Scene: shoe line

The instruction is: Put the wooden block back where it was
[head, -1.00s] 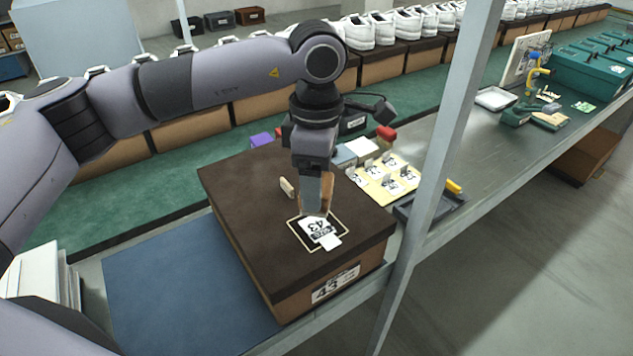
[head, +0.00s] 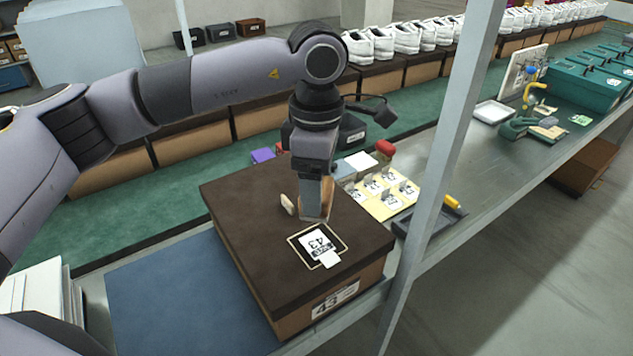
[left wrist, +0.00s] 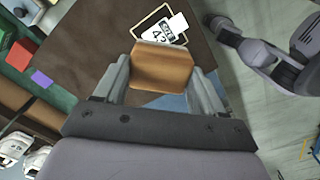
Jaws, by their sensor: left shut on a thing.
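My left gripper (head: 314,212) points down over the dark brown lid of the shoe box (head: 240,200). It is shut on the wooden block (left wrist: 162,68), which sits between both fingers in the left wrist view. In the head view the fingers hide most of the block. Whether its underside touches the lid I cannot tell. A square outline (head: 296,240) with a white size 43 label (head: 318,245) lies on the lid, just in front of the gripper. A small pale piece (head: 288,204) stands on the lid left of the fingers. My right gripper is not in view.
A blue mat (head: 180,290) lies left of the box. Yellow cards with clips (head: 385,193), a red item (head: 385,147) and a dark tray (head: 430,218) are behind and right. A grey post (head: 440,160) rises right of the box. White shoes (head: 405,40) line the back.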

